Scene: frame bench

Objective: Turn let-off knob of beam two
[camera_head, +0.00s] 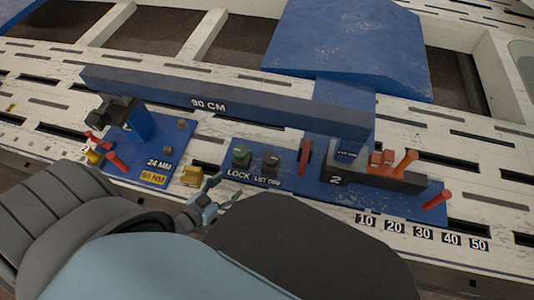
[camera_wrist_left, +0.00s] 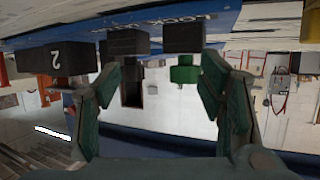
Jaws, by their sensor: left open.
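The let-off knob (camera_head: 271,161) is a small dark grey knob over the "LET OFF" label on the blue panel (camera_head: 225,161) of beam two. The green lock knob (camera_head: 241,155) is just left of it. My left gripper (camera_head: 222,190) is open, in front of and below these knobs, apart from them. In the left wrist view, upside down, the fingers (camera_wrist_left: 163,98) are spread. The green knob (camera_wrist_left: 185,74) shows between them, beside a dark block (camera_wrist_left: 127,43) under the lettering.
A blue beam (camera_head: 190,101) marked "90 CM" runs above the panel. A dark block (camera_head: 350,178) marked "2", orange levers (camera_head: 404,161) and a red lever (camera_head: 305,156) stand right of the knobs. A yellow block (camera_head: 192,176) is close left of the gripper.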

